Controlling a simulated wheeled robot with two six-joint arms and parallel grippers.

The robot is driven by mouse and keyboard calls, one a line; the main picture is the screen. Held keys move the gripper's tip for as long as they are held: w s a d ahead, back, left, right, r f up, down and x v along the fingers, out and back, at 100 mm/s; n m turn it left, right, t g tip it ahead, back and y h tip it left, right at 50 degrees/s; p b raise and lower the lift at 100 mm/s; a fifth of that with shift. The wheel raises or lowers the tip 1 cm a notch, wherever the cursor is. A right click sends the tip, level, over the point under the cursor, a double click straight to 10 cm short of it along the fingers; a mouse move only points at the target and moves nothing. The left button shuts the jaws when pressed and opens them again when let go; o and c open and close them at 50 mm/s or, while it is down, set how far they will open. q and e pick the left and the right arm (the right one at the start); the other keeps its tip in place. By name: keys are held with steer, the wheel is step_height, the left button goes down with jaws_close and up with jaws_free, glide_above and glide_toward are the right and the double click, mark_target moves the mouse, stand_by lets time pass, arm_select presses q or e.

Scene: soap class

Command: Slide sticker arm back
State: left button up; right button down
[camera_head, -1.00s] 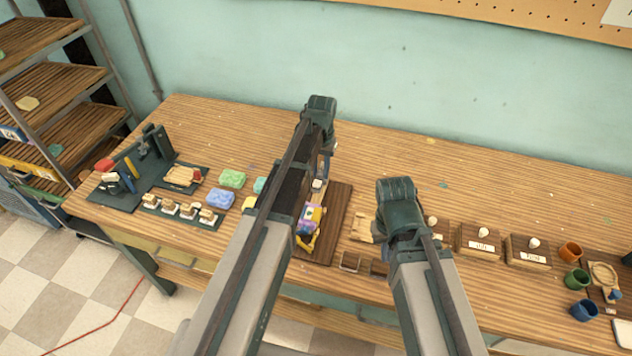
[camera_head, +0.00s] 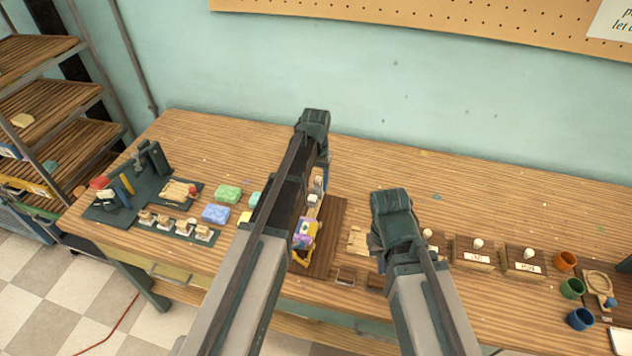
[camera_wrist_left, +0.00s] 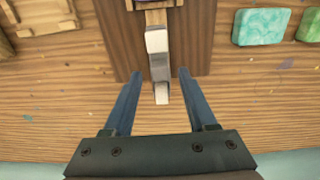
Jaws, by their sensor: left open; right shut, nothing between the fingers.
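The sticker arm (camera_wrist_left: 158,60) is a narrow pale grey and wooden bar. It sticks out from a dark wooden board (camera_wrist_left: 195,40) in the left wrist view, and its end lies between my left fingers. My left gripper (camera_wrist_left: 160,74) is open, with a blue finger on each side of the bar and visible gaps. In the head view the yellow and purple device (camera_head: 305,232) sits on the board (camera_head: 328,240), and the bar's pale block (camera_head: 313,198) shows beside my left arm.
Green (camera_head: 228,193) and blue (camera_head: 216,213) soaps lie left of the board. A carved wooden piece (camera_head: 357,240), knobbed stamp blocks (camera_head: 475,252) and coloured cups (camera_head: 572,288) are to the right. The table behind the board is clear up to the wall.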

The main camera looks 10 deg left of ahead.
mark_target(316, 186)
arm_select(q)
step_height(316, 186, up, 13)
steer(key=p, duration=1.2)
steer(key=s+d+f+m+b, duration=0.1)
steer(key=s+d+f+b, duration=0.2)
steer(key=s, duration=0.9)
steer(key=s+d+f+m+y+b, duration=0.1)
steer(key=s+d+f+m+b, duration=0.1)
steer(key=s+d, duration=0.5)
steer(key=s+f+b, duration=0.1)
steer(key=s, duration=0.3)
steer(key=shift+s, duration=0.4)
steer(key=shift+d+f, duration=0.1)
